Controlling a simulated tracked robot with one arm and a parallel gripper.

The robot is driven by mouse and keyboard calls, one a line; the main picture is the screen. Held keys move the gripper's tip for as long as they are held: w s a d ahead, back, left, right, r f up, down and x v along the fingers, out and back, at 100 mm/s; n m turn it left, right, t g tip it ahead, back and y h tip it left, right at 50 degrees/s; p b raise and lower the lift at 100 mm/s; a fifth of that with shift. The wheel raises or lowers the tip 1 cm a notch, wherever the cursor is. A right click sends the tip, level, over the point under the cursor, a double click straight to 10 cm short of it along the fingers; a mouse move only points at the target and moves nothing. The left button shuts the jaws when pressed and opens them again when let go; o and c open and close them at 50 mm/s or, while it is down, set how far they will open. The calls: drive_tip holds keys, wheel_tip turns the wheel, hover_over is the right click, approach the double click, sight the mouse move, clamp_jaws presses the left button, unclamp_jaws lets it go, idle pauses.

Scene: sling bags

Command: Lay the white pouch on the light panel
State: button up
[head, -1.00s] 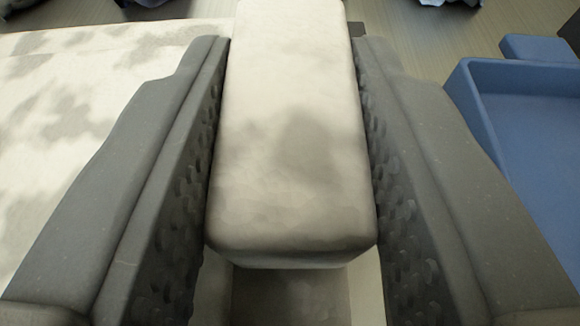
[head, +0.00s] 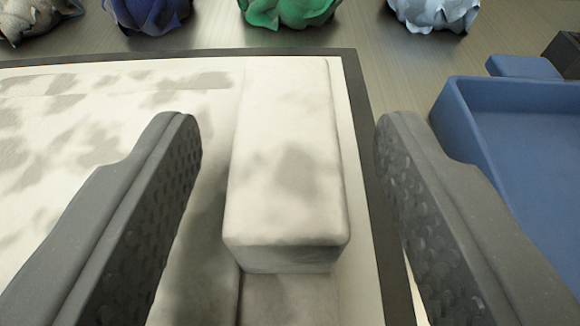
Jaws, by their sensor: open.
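The white pouch (head: 286,165) is a pale, long block-shaped pouch with soft grey shadow patches. It lies on the right part of the light panel (head: 110,140), a white surface with a dark frame, inside the frame's right edge. My gripper (head: 285,125) is open, with one dark finger on each side of the pouch and a gap between each finger and the pouch. The left finger is over the panel. The right finger is by the panel's dark right border. The pouch's far side is hidden.
A blue tray (head: 455,105) stands to the right. Behind the panel are a grey-brown bundle (head: 32,18), a dark blue bundle (head: 148,14), a green bundle (head: 290,10) and a pale blue bundle (head: 436,12). The panel's left part is clear.

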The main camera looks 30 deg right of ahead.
drive_tip(key=b+v, duration=0.3)
drive_tip(key=v, duration=0.4)
drive_tip(key=shift+s+a, duration=0.15)
drive_tip(key=shift+s, duration=0.05)
drive_tip(key=b+v, duration=0.2)
drive_tip(key=b, duration=0.3)
drive_tip(key=shift+s+r, duration=0.15)
drive_tip(key=shift+s, duration=0.05)
